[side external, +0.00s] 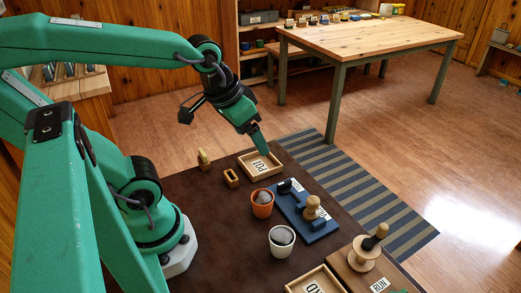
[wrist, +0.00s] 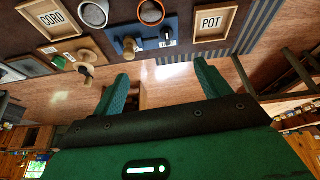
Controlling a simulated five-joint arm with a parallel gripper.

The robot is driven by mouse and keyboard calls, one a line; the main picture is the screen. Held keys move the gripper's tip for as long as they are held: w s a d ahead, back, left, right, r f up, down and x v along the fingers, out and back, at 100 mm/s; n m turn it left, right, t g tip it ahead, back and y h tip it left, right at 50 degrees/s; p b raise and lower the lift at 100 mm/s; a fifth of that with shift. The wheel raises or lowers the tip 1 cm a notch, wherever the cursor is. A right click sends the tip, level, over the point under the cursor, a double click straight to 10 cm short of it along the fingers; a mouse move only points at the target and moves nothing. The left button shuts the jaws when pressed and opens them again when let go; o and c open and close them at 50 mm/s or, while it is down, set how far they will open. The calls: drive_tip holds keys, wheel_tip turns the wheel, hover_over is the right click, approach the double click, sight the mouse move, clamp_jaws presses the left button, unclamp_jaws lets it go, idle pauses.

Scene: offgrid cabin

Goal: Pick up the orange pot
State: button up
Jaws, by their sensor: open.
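The orange pot (side external: 262,209) stands upright on the brown table with a grey, rounded fill inside. It also shows at the top edge of the wrist view (wrist: 151,14). My gripper (side external: 261,147) is above the far end of the table, over or near the wooden tray labelled POT (side external: 245,168), and well apart from the orange pot. In the wrist view my gripper (wrist: 162,84) has its two green fingers spread, with nothing between them. The POT tray also shows in the wrist view (wrist: 193,40) and looks empty.
A white pot (side external: 281,251) stands near the orange one. A blue board (side external: 320,236) with wooden and dark pieces lies right beside the orange pot. A wooden block with a hole (side external: 231,177) is behind it.

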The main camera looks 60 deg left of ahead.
sight(264, 197)
drive_tip(key=w+f+n+g, duration=0.1)
drive_tip(key=f, duration=0.3)
drive_tip(key=w+f+n+g, duration=0.1)
drive_tip(key=f+g, duration=0.1)
drive_tip(key=f, duration=0.2)
drive_tip(key=w+d+f+n+g, duration=0.1)
drive_tip(key=f, duration=0.4)
drive_tip(key=shift+w, duration=0.15)
drive_tip(key=shift+f+n+g, duration=0.3)
drive_tip(key=shift+f+n, duration=0.1)
drive_tip(key=shift+f, duration=0.05)
drive_tip(key=shift+f, duration=0.1)
drive_tip(key=shift+f, duration=1.2)
drive_tip(key=shift+f, duration=2.6)
